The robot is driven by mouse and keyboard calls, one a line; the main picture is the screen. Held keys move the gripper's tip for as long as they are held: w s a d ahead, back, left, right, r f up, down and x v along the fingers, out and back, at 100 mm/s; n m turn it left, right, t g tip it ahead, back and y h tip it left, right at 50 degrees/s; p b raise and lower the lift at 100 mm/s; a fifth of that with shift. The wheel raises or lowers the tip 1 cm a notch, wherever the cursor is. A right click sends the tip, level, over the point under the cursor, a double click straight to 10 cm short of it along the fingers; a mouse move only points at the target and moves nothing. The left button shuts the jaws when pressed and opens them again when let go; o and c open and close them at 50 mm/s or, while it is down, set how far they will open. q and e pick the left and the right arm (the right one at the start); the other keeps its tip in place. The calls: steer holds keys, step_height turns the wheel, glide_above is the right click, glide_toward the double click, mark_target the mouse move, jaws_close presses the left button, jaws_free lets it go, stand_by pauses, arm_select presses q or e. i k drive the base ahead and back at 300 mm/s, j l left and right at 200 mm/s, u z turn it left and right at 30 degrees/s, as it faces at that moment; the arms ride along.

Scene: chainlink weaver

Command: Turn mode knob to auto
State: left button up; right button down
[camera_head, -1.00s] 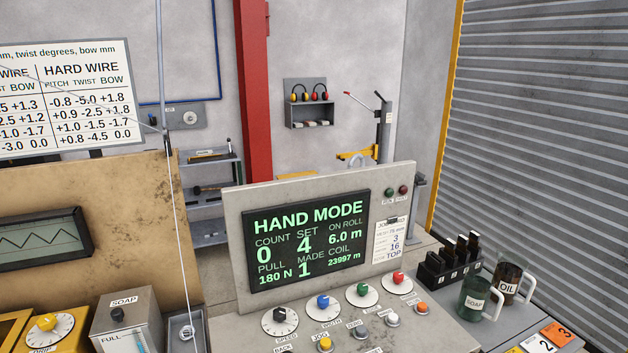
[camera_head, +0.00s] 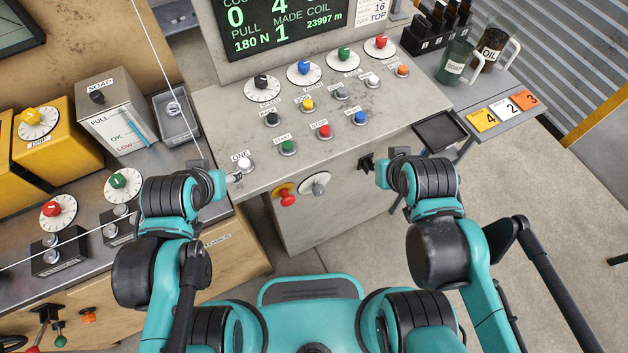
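The console (camera_head: 215,105) stands ahead with a dark screen (camera_head: 285,22) that shows pull and coil figures. On its front face are a round light plate with a grey knob (camera_head: 318,186) and a red mushroom button on yellow (camera_head: 287,198). I cannot read a mode label, so I cannot tell for sure which knob is the mode knob. My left gripper (camera_head: 236,178) is at the console's left front edge, left of the red button. My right gripper (camera_head: 367,163) is in front of the console, right of the grey knob. Both look empty; their fingers are too small to judge.
The console top holds dials with black (camera_head: 261,82), blue (camera_head: 304,67), green (camera_head: 344,54) and red (camera_head: 381,42) knobs, plus several push buttons. A yellow and grey bench with dials is at left. A black tray (camera_head: 440,131) and mugs are at right.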

mark_target(318, 190)
steer(key=k+l, duration=0.15)
steer(key=k, duration=0.25)
steer(key=k+l+u, duration=0.1)
steer(key=k, duration=0.25)
steer(key=k+l, duration=0.25)
steer(key=k, duration=0.15)
